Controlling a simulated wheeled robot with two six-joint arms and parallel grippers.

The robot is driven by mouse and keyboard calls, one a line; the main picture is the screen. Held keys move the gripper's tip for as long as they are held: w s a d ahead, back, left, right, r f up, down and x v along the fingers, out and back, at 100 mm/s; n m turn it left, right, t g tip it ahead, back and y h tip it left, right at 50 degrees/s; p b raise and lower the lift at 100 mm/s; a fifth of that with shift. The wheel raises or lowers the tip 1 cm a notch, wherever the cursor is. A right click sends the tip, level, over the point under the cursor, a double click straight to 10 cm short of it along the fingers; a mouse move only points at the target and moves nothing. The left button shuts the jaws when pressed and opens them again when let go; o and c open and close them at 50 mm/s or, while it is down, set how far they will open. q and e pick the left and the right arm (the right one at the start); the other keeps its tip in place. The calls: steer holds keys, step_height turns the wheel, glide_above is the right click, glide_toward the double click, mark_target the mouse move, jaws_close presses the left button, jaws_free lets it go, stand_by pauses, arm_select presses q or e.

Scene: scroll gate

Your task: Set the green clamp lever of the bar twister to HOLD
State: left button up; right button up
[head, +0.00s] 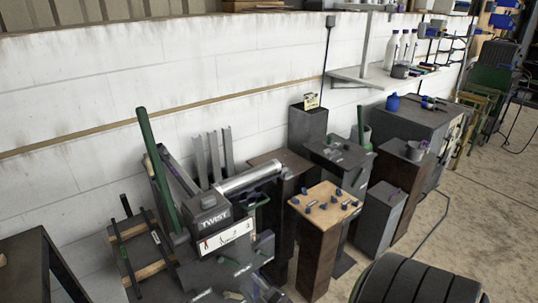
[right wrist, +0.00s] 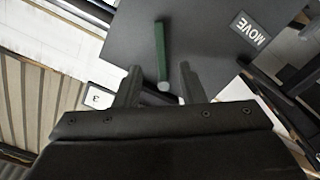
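The bar twister (head: 207,217) stands at the lower left of the head view, with a TWIST label and a white scale plate (head: 228,238). A long green bar (head: 155,170) rises at its left. In the right wrist view the green clamp lever (right wrist: 160,52) sticks up from a dark plate (right wrist: 195,45), and a MOVE label (right wrist: 250,28) is to its right. My right gripper (right wrist: 160,73) is open; its fingers lie either side of the lever's near end in the picture, with gaps to both. I see no HOLD label clearly. My left gripper is not in view.
A wooden-topped pedestal (head: 328,200) with small dark knobs stands right of the twister. A dark pedestal (head: 380,218) and others crowd behind and right. A dark table (head: 30,250) is at the far left. Open floor (head: 480,215) lies at the right.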

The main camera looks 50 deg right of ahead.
steer(key=b+v, duration=0.1)
steer(key=v, duration=0.8)
